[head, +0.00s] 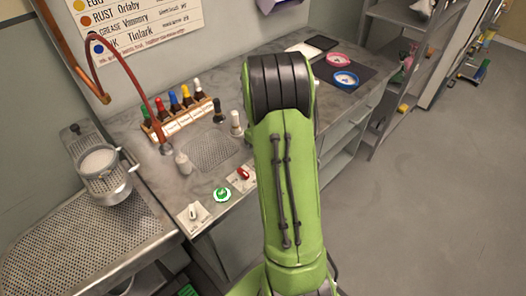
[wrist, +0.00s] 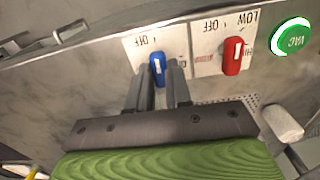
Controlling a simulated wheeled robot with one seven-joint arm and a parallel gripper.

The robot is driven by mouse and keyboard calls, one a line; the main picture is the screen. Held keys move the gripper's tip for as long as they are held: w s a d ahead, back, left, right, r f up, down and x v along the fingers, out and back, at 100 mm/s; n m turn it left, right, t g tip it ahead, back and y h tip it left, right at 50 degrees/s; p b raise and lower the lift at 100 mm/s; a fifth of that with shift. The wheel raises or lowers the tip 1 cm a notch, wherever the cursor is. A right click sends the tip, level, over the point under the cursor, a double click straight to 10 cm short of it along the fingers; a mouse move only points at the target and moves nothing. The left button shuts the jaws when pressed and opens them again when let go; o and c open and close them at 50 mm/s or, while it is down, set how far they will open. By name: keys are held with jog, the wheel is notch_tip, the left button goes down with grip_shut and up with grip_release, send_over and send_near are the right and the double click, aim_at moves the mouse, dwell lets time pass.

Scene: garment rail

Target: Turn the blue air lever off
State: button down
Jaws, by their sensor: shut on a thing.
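The blue air lever (wrist: 157,64) sits on a white plate marked OFF (wrist: 134,46) in the wrist view. Its white stripe points nearly straight up the picture, tilted slightly, with the OFF mark to its upper left. My gripper (wrist: 158,84) has one finger on each side of the lever and is shut on it. The fingers hide the lower part of the lever and plate. In the head view my green arm covers the lever and the gripper.
A red lever (wrist: 232,55) is right of the blue one, with a green VAC button (wrist: 291,38) beyond. The head view also shows a white lever (head: 193,212), a rack of colored bottles (head: 178,121) and a perforated metal surface (head: 80,245). Open floor (head: 430,190) lies right.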

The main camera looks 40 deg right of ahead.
jog(key=shift+n, duration=0.3)
jog(key=c, duration=1)
grip_release()
jog(key=shift+c, duration=0.2)
notch_tip(320, 180, up, 16)
jog(key=p, duration=0.4)
jog(key=shift+f, duration=0.1)
